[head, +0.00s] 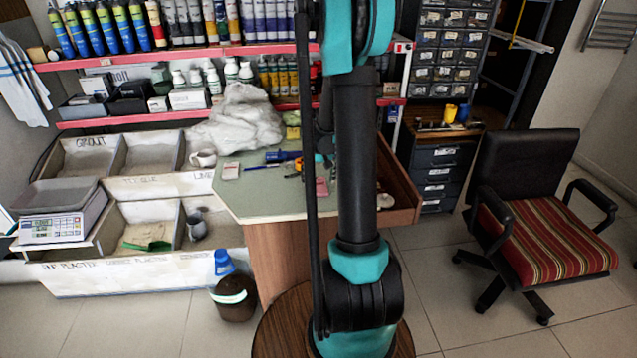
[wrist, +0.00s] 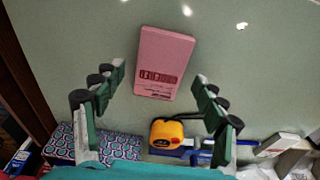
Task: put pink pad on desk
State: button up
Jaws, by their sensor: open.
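The pink pad (wrist: 165,62) lies flat on the pale green desk top in the wrist view, with dark red print on it. In the head view, the pink pad (head: 321,187) shows beside my arm on the desk (head: 262,203). My gripper (wrist: 159,78) is open, its two fingers on either side of the pad's near end and apart from it. Nothing is held between the fingers. In the head view my arm hides the gripper and part of the desk.
A yellow tape measure (wrist: 167,134), a patterned box (wrist: 62,146) and blue items lie near my fingers. A plastic bag (head: 238,118) sits at the desk's back. An open drawer (head: 403,215) and a striped chair (head: 545,240) are on the right. The desk's front left is clear.

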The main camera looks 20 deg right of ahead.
aim_at(319, 189)
notch_tip(319, 189, up, 10)
jog(key=s, duration=0.2)
jog(key=s+a+f, duration=0.1)
jog(key=s+a, duration=0.2)
jog(key=s, duration=0.4)
jog(key=s+a+f+n+t, duration=0.1)
jog(key=s+a, duration=0.3)
jog(key=s, duration=0.4)
jog(key=s+a+f+n+t, duration=0.1)
jog(key=s+a+f, duration=0.2)
jog(key=s, duration=0.5)
jog(key=shift+a+f, duration=0.25)
jog(key=shift+a, duration=0.25)
jog(key=shift+s, duration=0.1)
